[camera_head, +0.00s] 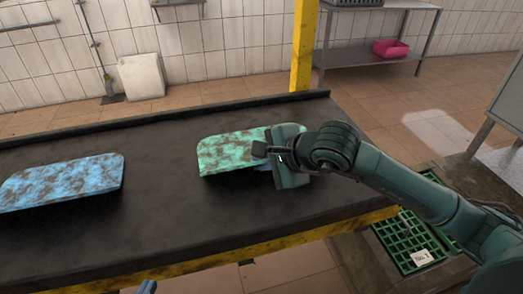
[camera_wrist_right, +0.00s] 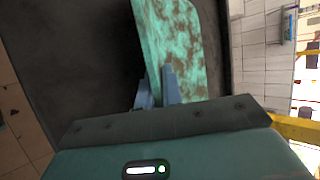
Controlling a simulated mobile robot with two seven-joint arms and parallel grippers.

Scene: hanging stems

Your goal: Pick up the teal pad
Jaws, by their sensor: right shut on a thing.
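The teal pad (camera_head: 228,150) is a flat slab with rounded corners and brown mottling, over the dark table in the head view. My right gripper (camera_head: 262,152) is shut on its right-hand edge. In the right wrist view the teal pad (camera_wrist_right: 178,45) runs up from between the blue-grey fingers of the right gripper (camera_wrist_right: 158,90). I cannot tell whether the pad is clear of the table. Only a small blue-grey tip of my left gripper (camera_head: 148,287) shows at the bottom edge of the head view; its jaws cannot be made out.
A similar blue mottled pad (camera_head: 65,182) lies on the left of the dark table (camera_head: 180,215). The table has a raised back edge and yellow front rail. A yellow post (camera_head: 304,45) stands behind. Green crates (camera_head: 405,235) are on the floor at right, one labelled No. 1.

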